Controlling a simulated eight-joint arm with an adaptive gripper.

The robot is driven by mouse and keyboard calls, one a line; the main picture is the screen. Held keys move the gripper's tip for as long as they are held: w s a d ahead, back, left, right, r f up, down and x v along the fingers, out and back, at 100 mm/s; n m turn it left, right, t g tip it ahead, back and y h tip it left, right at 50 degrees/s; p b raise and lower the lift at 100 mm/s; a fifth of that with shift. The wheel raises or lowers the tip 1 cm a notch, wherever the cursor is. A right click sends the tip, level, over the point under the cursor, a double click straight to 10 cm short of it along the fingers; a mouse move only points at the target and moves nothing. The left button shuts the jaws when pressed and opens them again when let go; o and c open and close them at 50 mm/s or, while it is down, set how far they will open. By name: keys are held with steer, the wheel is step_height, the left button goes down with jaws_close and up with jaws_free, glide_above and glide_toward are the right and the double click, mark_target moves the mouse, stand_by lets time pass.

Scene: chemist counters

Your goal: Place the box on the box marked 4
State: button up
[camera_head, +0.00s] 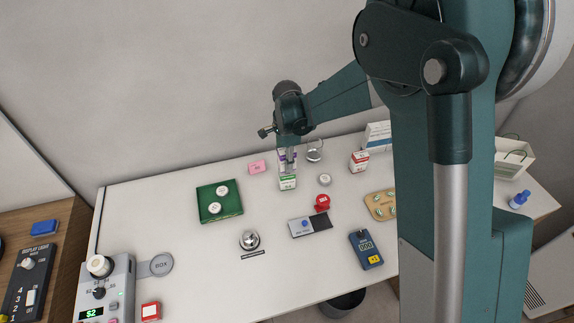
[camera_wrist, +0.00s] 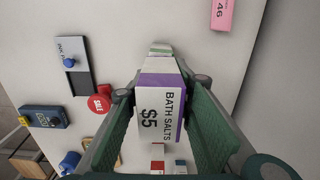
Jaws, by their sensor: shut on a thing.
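In the head view the held box (camera_head: 281,158) is partly covered by the gripper. A white box with green bands (camera_head: 288,183) stands on the counter directly below. Its end also shows just past the held box in the wrist view (camera_wrist: 161,48). I cannot tell whether the two boxes touch. No marking 4 is readable on any box.
The counter's left middle is clear.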

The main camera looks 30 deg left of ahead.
steer(key=shift+f, duration=0.85)
steer(key=shift+f, duration=0.2)
steer(key=o, duration=0.9)
steer(key=shift+r, duration=0.25)
step_height(320, 180, up, 12)
steer(key=shift+f, duration=0.1)
steer(key=shift+d, duration=0.1)
stand_by(0.5)
